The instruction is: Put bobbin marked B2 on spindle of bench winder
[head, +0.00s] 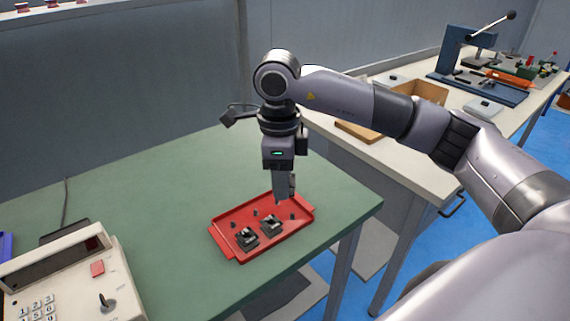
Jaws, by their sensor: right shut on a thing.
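A red tray (232,256) lies on the green bench top. Two dark bobbins stand in its front part, one at the left (248,238) and one to its right (271,223). Their markings are too small to read. My right gripper (284,194) points down over the back right part of the tray. It is shut on a small dark thing, likely a bobbin, mostly hidden by the fingers; no marking on it can be read. The bench winder (65,275), a cream machine with keypad and red button, stands at the lower left; its spindle cannot be made out. My left gripper is out of view.
Small dark pegs (254,212) stand in the tray. The green bench (150,190) is clear between the winder and the tray. A second, pale bench (425,165) at the right holds a cardboard box (420,93) and a blue lever press (455,60).

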